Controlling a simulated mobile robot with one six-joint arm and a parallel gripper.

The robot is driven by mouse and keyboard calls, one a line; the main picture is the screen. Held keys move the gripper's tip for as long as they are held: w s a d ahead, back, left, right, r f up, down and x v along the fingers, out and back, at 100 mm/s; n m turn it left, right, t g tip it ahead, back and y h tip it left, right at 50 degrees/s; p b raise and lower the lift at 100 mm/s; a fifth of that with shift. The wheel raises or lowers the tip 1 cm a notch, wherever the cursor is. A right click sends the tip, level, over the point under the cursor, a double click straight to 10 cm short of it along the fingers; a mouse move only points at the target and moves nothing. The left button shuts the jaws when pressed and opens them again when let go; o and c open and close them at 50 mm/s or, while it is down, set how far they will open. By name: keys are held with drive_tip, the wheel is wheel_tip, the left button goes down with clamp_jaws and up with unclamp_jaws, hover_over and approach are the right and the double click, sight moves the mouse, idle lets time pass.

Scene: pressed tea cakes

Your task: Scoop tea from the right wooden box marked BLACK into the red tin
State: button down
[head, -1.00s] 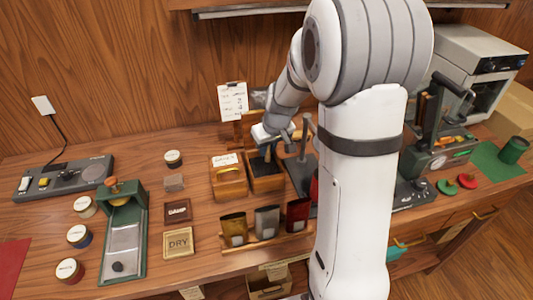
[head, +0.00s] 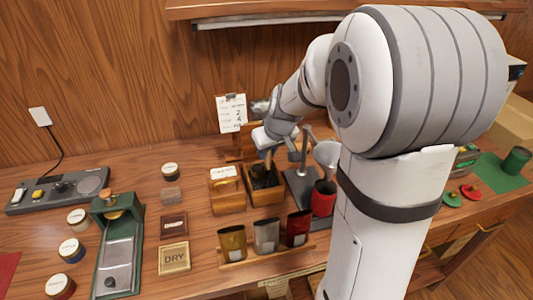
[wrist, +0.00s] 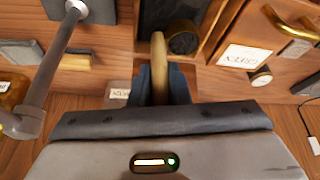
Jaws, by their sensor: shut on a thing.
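The right wooden box (head: 277,198) is open, with dark contents; no BLACK marking is readable. My gripper (head: 266,149) is over this box, at its back edge. In the wrist view my gripper (wrist: 161,84) is shut on a wooden handle (wrist: 158,60), which reaches into the box (wrist: 210,28). A round dark piece (wrist: 183,38) with a brass rim lies beside the handle's far end; I cannot tell whether it holds tea. A red cylindrical tin (head: 322,200) stands right of the box, under a pale funnel (head: 327,155). A red pouch-like container (head: 298,228) stands in the front rack.
The left wooden box (head: 228,200), lidded and marked GREEN in the wrist view, stands against the right box. Gold (head: 232,243) and silver (head: 266,236) containers share the front rack. A grey stand (head: 304,180) rises between the right box and the red tin.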

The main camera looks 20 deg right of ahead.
drive_tip(key=shift+s+r+p, duration=0.1)
drive_tip(key=shift+r+p, duration=2.3)
drive_tip(key=shift+r, duration=1.85)
drive_tip(key=shift+f, duration=0.1)
